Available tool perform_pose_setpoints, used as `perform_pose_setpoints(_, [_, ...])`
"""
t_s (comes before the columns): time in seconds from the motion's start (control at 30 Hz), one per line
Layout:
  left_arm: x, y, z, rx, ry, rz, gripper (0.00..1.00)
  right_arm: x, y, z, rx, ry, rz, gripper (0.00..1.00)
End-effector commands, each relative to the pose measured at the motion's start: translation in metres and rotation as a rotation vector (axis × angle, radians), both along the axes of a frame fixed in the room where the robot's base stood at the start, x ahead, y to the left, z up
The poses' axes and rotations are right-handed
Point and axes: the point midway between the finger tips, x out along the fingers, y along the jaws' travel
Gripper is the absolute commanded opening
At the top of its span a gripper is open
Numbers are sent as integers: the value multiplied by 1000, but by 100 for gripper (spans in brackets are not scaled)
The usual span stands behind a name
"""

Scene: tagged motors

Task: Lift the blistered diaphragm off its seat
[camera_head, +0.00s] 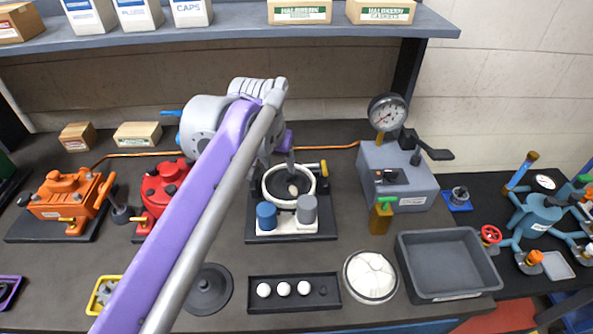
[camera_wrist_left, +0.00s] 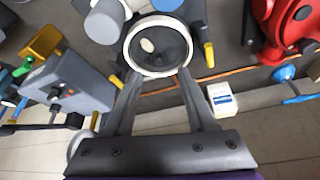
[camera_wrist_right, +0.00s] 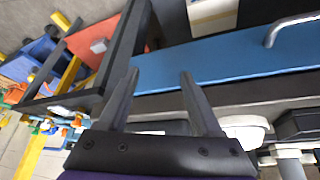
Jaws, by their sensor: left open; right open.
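The blistered diaphragm is a dark disc (camera_head: 281,184) with a pale oval bump, lying inside a white ring seat (camera_head: 271,199) on a black base plate. In the left wrist view the diaphragm (camera_wrist_left: 172,48) and its pale bump show clearly inside the ring. My left gripper (camera_head: 290,163) is over the far side of the ring, partly hidden by its own arm. My right gripper (camera_wrist_right: 159,75) is open and empty, away from the seat, beside the bench front.
Blue and grey cylinders (camera_head: 307,209) stand at the ring's front. A yellow-handled lever (camera_head: 323,169) is beside it. A gauge block (camera_head: 397,180) and grey bin (camera_head: 449,265) are right; red (camera_head: 160,188) and orange (camera_head: 62,198) motors left. A black tray (camera_head: 330,292) holds white balls.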

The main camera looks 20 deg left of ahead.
Motion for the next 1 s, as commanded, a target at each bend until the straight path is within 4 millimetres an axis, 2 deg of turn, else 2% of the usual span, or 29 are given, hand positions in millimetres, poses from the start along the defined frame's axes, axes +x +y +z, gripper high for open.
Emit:
perform_pose_setpoints(0.17, [7,3,3,0,2,5,56,0,0,0,0,0,0,66])
perform_pose_setpoints(0.43, [23,5,-34,0,2,4,56,-1,0,-4,0,2,0,66])
perform_pose_setpoints(0.67, [31,6,-51,0,2,4,56,-1,0,-5,0,2,0,66])
perform_pose_setpoints(1.0, [52,7,-89,0,2,4,56,-1,0,-6,0,3,0,66])
